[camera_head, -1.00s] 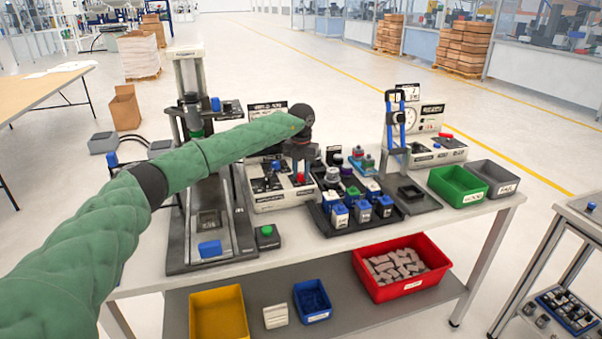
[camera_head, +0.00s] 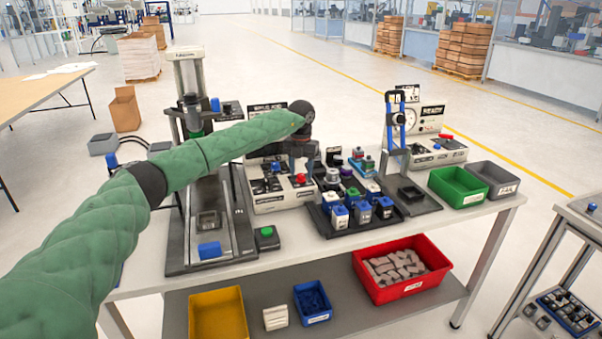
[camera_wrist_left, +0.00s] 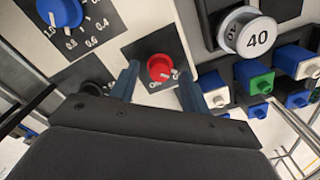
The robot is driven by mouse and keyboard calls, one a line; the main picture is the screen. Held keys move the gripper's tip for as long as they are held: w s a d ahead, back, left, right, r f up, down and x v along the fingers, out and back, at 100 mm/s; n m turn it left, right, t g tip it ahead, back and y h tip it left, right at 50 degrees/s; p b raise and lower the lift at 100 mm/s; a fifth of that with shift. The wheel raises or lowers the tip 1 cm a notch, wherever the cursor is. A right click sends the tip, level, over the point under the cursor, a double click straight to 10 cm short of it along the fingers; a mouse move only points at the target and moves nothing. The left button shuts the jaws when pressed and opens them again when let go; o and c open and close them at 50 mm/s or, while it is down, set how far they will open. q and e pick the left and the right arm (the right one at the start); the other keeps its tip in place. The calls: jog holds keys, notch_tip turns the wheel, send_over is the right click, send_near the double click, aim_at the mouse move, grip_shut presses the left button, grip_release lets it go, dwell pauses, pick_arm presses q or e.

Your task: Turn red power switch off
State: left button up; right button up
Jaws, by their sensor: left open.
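The red power switch (camera_wrist_left: 161,68) is a round red knob on a dark square plate with On and Off marks. It also shows in the head view (camera_head: 301,178) on the front of a white control box (camera_head: 283,198). My left gripper (camera_wrist_left: 158,82) is open, with one blue-grey finger on each side of the red knob in the wrist view. I cannot tell whether the fingers touch it. In the head view my left gripper (camera_head: 304,166) hangs just above the switch. My right gripper is in neither view.
A blue dial (camera_wrist_left: 60,10) is left of the switch and a grey knob marked 40 (camera_wrist_left: 250,36) is right. A black tray (camera_head: 325,222) of blue and white parts stands beside the box. A tall press (camera_head: 190,90) stands left. Green (camera_head: 455,199) and grey bins are right.

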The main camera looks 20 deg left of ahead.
aim_at(301, 174)
pick_arm(q)
notch_tip(301, 174, up, 5)
jog(key=shift+r+b, duration=0.1)
jog(key=shift+b, duration=0.55)
jog(key=shift+r, duration=0.75)
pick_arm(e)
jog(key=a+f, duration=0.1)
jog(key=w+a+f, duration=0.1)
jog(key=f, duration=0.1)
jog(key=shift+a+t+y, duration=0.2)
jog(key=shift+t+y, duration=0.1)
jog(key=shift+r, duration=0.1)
